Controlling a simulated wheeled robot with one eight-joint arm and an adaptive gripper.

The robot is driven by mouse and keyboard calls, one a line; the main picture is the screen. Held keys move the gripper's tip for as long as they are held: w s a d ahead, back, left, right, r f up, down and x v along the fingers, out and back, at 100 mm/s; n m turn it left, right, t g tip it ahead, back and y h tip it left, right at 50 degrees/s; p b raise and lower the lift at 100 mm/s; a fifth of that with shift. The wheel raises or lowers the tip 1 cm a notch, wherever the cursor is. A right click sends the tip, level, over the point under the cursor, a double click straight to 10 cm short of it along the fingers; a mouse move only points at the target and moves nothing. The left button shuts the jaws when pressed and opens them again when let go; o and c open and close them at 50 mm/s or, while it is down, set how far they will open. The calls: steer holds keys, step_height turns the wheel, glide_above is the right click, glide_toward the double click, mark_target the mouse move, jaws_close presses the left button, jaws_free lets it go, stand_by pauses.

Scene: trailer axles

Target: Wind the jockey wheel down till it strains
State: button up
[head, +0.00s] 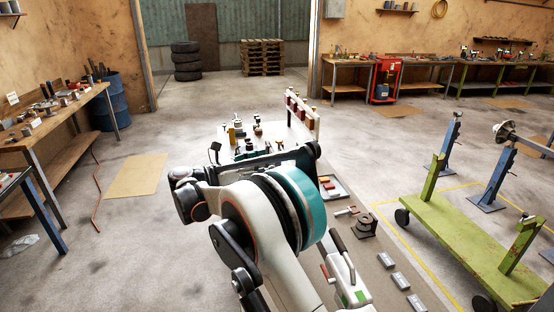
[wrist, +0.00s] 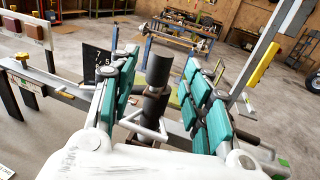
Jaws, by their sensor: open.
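The jockey wheel's dark upright tube (wrist: 157,80) stands between the fingers of my gripper (wrist: 160,62) in the wrist view. My gripper is open, with teal pads on either side of the tube and gaps showing beside it. A pale bent bar (wrist: 146,130), perhaps the winding handle, lies low in front of the tube, partly behind my gripper's white body. The wheel and its contact with the floor are hidden. In the head view my arm covers most of this spot, and the fingers cannot be made out.
A red and cream board (head: 302,110) stands beyond my arm. A green wheeled frame (head: 465,238) is at the right, near blue stands (head: 488,190). Grey blocks (head: 401,280) lie on the floor mat. A workbench (head: 50,128) lines the left. Open floor lies behind.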

mark_target(277, 157)
steer(key=shift+x, duration=2.7)
jaws_close()
